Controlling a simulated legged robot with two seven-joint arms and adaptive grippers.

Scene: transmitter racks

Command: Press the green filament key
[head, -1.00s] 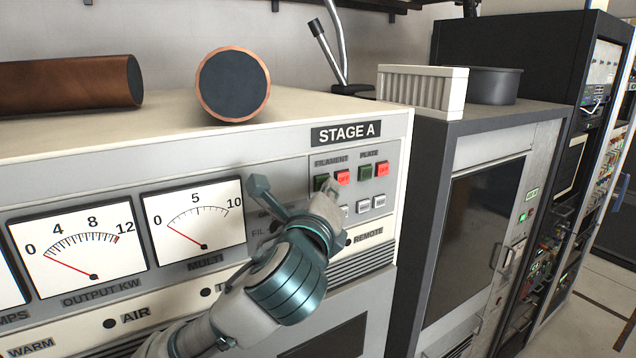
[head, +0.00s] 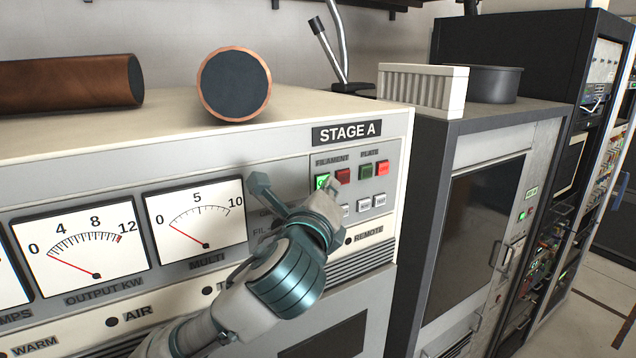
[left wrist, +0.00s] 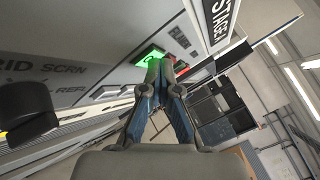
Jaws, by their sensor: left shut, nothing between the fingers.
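The green filament key (head: 322,182) is on the Stage A panel under the "FILAMENT" label, and it is lit bright green. The red filament key (head: 343,175) beside it is dark. My left gripper (head: 331,187) is shut and empty, its fingertips at the green key's lower right, partly covering it in the head view. In the left wrist view the shut fingertips (left wrist: 160,62) are at the glowing green key (left wrist: 148,54); I cannot tell whether they still touch it. My right gripper is not in view.
The plate keys, green (head: 366,171) and lit red (head: 382,167), sit to the right. Small white keys (head: 364,205) lie below. A knob (head: 262,186) stands out left of my gripper. Copper cylinders (head: 234,84) lie on the cabinet top.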

